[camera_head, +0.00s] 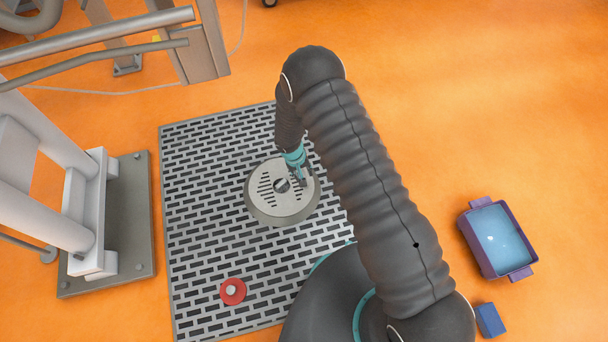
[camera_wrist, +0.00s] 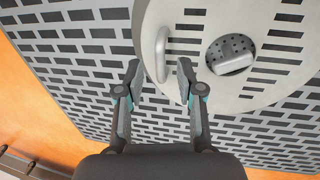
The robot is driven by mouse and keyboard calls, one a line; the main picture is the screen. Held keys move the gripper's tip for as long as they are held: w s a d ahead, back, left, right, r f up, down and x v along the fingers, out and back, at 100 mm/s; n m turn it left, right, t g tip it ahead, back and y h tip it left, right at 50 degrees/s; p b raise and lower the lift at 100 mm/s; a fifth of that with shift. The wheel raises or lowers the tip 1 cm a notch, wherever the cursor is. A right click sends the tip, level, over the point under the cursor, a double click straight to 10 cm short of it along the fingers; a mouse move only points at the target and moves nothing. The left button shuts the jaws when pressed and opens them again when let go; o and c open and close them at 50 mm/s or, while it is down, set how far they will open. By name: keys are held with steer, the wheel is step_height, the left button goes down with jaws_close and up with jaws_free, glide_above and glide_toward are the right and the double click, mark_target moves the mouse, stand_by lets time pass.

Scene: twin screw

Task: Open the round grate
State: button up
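The round grate (camera_head: 268,206) is a pale metal disc with slots, lying on the slotted floor grating. In the wrist view the round grate (camera_wrist: 236,90) fills the upper right, with a dark round hole near its middle. A raised bar handle (camera_wrist: 161,54) stands on its left part. My gripper (camera_wrist: 157,72) is open, with its two fingertips apart on either side of the handle's lower end. I cannot tell whether they touch it. In the head view my gripper (camera_head: 300,178) is over the right side of the round grate.
The slotted floor grating (camera_head: 195,262) surrounds the round grate. A red disc with a pale knob (camera_head: 232,291) lies on it at the front. A grey frame on a base plate (camera_head: 130,215) stands left. A purple tub (camera_head: 467,236) and a blue block (camera_head: 489,320) are at right on orange floor.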

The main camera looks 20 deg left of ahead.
steer(key=shift+w+d+f, duration=0.1)
steer(key=shift+d+f, duration=0.1)
steer(key=shift+f, duration=0.8)
jaws_close()
